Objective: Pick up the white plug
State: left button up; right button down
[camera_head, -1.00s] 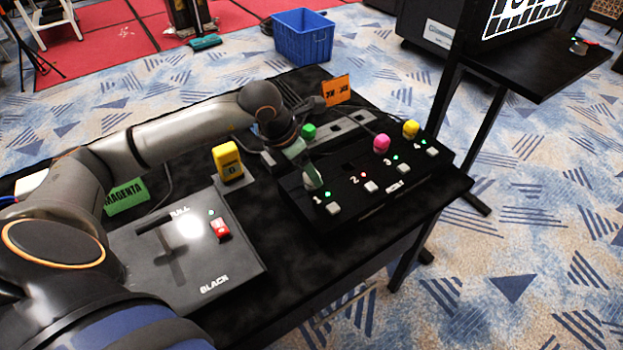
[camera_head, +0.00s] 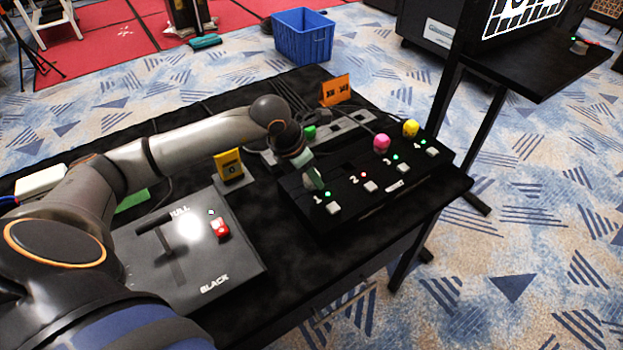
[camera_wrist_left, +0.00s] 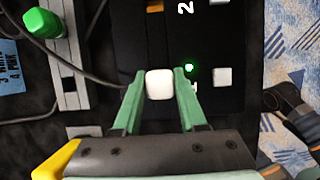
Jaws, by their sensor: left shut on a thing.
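My left gripper (camera_head: 314,180) is at the left end of a black panel (camera_head: 345,203), by the number 1. In the left wrist view the white plug (camera_wrist_left: 159,84) lies between the green fingertips of the left gripper (camera_wrist_left: 160,88), which are shut on its sides. The plug is at the panel's socket row; I cannot tell whether it is clear of its socket. In the head view the fingers mostly hide it. A pink plug (camera_head: 381,142) and a yellow plug (camera_head: 411,128) stand on the panel.
A green plug (camera_head: 309,132) stands on a grey strip (camera_head: 350,124) behind the panel, with black cables around. A yellow device (camera_head: 229,165) and a lever box (camera_head: 215,262) are to the left. An orange card (camera_head: 336,90) stands behind.

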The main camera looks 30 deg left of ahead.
pick_arm(q)
grip_shut()
jog(key=shift+r, duration=0.1)
